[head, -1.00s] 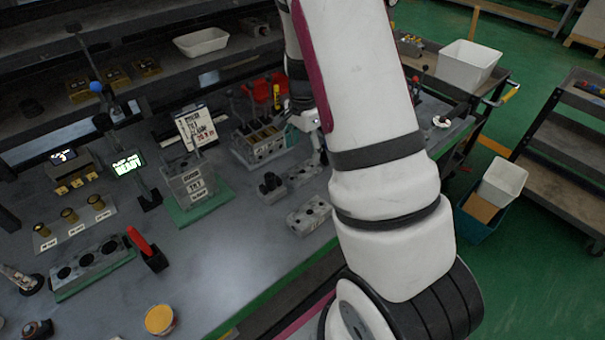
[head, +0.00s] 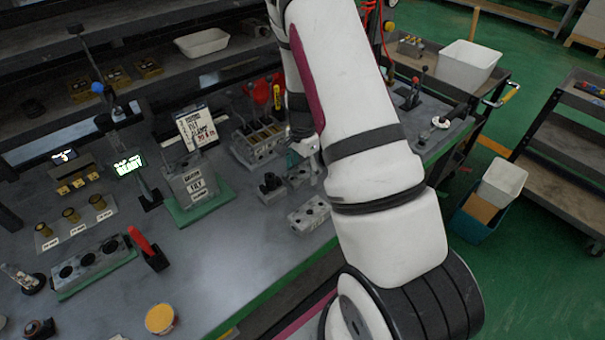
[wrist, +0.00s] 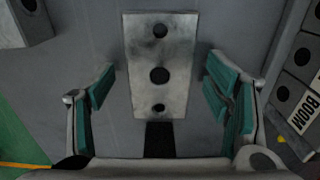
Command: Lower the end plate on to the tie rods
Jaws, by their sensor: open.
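The end plate, seemingly the pale grey metal plate with three dark holes in a row, lies under my gripper in the wrist view (wrist: 143,91). My gripper (wrist: 160,85) is open, with one teal-padded finger on each side of the plate and a gap on both sides. In the head view my gripper (head: 301,152) is over the bench beside the valve blocks, partly hidden by my arm. The valve blocks (head: 257,146) stand in a row with upright levers; one is labelled BOOM in the wrist view (wrist: 304,108). I cannot make out the tie rods.
A grey block with holes (head: 309,214) lies near the bench's front edge. A black double-topped part (head: 270,186) stands left of the plate. A labelled grey box (head: 192,182) sits on a green mat further left.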

